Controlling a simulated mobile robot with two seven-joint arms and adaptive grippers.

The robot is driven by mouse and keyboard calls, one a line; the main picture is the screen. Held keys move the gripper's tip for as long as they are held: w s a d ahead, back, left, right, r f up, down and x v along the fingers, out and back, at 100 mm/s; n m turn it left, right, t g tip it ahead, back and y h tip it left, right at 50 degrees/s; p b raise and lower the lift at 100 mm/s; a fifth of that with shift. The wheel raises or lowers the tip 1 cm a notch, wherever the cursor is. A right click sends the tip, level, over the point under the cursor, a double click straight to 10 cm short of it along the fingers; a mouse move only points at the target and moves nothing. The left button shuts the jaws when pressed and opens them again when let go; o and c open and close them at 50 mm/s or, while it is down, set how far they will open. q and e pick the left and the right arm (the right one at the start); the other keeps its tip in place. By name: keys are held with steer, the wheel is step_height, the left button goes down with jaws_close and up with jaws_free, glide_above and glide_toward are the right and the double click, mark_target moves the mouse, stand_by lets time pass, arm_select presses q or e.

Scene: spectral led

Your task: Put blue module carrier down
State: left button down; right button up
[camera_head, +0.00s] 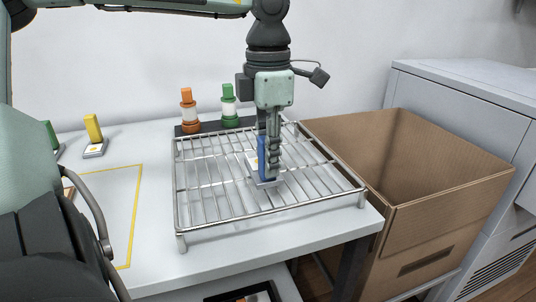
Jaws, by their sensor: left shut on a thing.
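My left gripper (268,165) points straight down over the wire rack and is shut on the blue module carrier (262,160). The carrier is a thin upright blue piece on a small pale base. Its base is at the rack's wires; I cannot tell whether it touches them. The gripper fingers hide part of the carrier. The metal wire rack (207,191) stands on the white table. My right gripper is not in view.
An orange (187,112) and a green bottle-like item (228,106) stand in a dark holder behind the rack. A yellow module (94,133) stands at the left near a yellow-taped area (136,205). An open cardboard box (440,220) is at the right.

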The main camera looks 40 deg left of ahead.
arm_select(q)
steer(key=shift+f, duration=0.1)
steer(key=c, duration=1.3)
jaws_free()
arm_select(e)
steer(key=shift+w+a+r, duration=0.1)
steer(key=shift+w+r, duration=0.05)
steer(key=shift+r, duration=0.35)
arm_select(q)
steer(key=shift+r, duration=0.3)
step_height(320, 180, up, 11)
steer(key=shift+f, duration=0.2)
steer(key=shift+r, duration=0.5)
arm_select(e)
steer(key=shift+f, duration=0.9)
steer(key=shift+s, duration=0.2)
